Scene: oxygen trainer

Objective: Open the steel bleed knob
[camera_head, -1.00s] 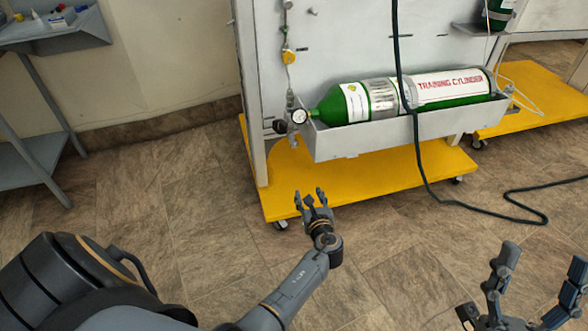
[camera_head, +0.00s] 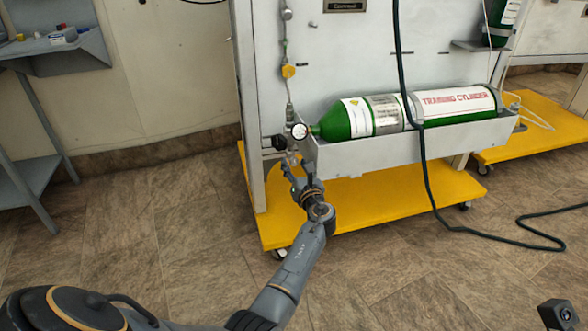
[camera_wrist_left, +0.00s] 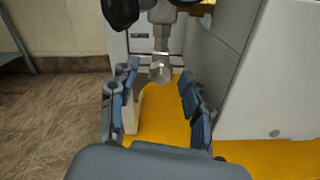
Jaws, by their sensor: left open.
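The steel bleed knob (camera_wrist_left: 160,70) is a small silver knob hanging below the metal fitting in the left wrist view. My left gripper (camera_wrist_left: 156,84) is open, with one finger on each side of the knob and visible gaps between. In the head view the gripper (camera_head: 293,170) reaches up just below the gauge (camera_head: 300,131) and valve fittings at the left end of the green training cylinder (camera_head: 348,121). The knob is small and partly hidden by the fingers there. Only a dark piece of my right gripper (camera_head: 557,314) shows at the lower right edge.
A black knob (camera_head: 279,142) sits beside the gauge and close above the left finger in the wrist view. The grey cylinder tray (camera_head: 400,145) is just right of the gripper. A dark hose (camera_head: 420,165) hangs in front of it. The yellow base (camera_head: 370,205) lies below.

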